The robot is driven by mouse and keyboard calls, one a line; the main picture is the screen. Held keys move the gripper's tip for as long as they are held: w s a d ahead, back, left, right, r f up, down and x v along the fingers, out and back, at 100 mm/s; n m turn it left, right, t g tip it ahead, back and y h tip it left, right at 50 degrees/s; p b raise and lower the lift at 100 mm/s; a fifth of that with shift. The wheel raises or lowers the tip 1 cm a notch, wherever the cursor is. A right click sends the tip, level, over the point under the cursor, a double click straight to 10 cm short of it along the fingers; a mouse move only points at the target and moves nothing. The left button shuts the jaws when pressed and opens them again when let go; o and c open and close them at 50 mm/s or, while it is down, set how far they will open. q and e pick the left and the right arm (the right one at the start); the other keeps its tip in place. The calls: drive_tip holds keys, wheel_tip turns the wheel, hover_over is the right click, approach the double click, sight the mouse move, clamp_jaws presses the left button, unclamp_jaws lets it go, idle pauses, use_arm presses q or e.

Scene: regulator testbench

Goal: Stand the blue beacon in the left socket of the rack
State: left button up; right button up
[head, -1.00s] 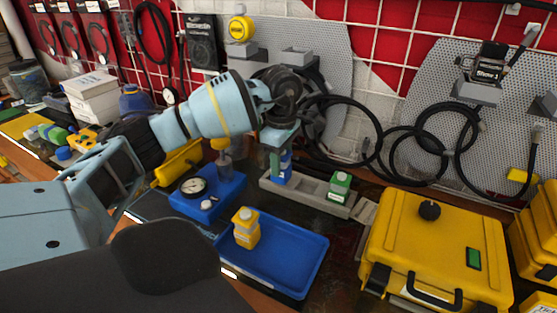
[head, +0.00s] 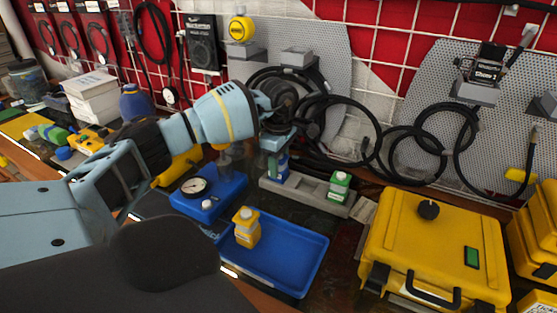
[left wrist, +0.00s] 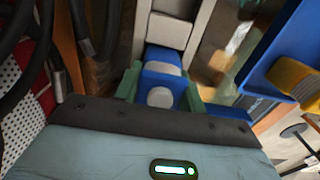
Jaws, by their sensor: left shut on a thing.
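The blue beacon (head: 279,170) is upright at the left end of the grey rack (head: 308,194). My left gripper (head: 278,150) is shut on it from above. In the left wrist view the blue beacon (left wrist: 160,86) sits between the fingers of my left gripper (left wrist: 160,92), with the rack (left wrist: 168,30) beyond it. The left socket is hidden by the beacon, and I cannot tell whether the beacon's base is fully down in it. My right gripper is not in view.
A green beacon (head: 339,186) stands toward the rack's right end. A yellow bottle-like beacon (head: 246,228) stands in the blue tray (head: 300,262) in front. A gauge on a blue block (head: 222,200) is left, a yellow case (head: 435,240) right. Black hoses (head: 350,115) hang behind.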

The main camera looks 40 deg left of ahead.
use_arm(q)
drive_tip(key=shift+f, duration=0.15)
drive_tip(key=o, duration=1.1)
drive_tip(key=shift+c, duration=0.2)
wheel_tip(320, 180, up, 12)
drive_tip(key=shift+r, duration=0.2)
